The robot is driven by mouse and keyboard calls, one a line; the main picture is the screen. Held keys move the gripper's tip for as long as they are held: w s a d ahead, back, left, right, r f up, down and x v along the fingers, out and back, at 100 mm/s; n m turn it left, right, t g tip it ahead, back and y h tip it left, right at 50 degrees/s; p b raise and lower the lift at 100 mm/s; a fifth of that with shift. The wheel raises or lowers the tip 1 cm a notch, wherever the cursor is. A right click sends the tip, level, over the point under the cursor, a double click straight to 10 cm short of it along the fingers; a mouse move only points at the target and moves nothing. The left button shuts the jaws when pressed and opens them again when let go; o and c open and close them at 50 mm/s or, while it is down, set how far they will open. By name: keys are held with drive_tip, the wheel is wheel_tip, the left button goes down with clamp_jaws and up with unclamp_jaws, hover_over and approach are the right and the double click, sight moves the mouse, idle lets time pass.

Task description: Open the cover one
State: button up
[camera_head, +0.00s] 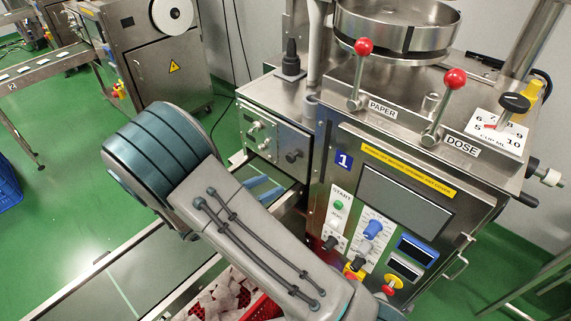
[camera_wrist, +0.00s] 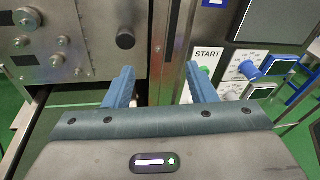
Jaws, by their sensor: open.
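The front panel of the steel machine carries a blue plate with the number 1 (camera_head: 344,161) and a yellow warning strip (camera_head: 406,171). I cannot tell which panel is cover one. A smaller steel side panel (camera_head: 272,139) on the left bears a black round knob (camera_head: 293,155), which also shows in the wrist view (camera_wrist: 125,38). My gripper (camera_wrist: 161,84) is open and empty, its two blue fingers pointing at the machine's corner edge between the side panel and the front panel. The knob lies ahead of the left finger, apart from it.
The front panel has START controls (camera_head: 338,206), a blue knob (camera_head: 373,229) and a red button (camera_head: 392,284). Red-knobbed levers (camera_head: 364,46) stand on top. A red crate of teabags (camera_head: 243,292) sits low in front. Green floor is open at left.

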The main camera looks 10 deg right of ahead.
sight(289, 160)
drive_tip(key=w+a+f+n+t, duration=0.2)
drive_tip(key=a+n+t, duration=0.1)
drive_tip(key=a+n, duration=0.1)
drive_tip(key=x, duration=1.3)
drive_tip(key=shift+w+d+f, duration=0.1)
drive_tip(key=shift+w+d, duration=0.05)
drive_tip(key=shift+d, duration=0.2)
clamp_jaws()
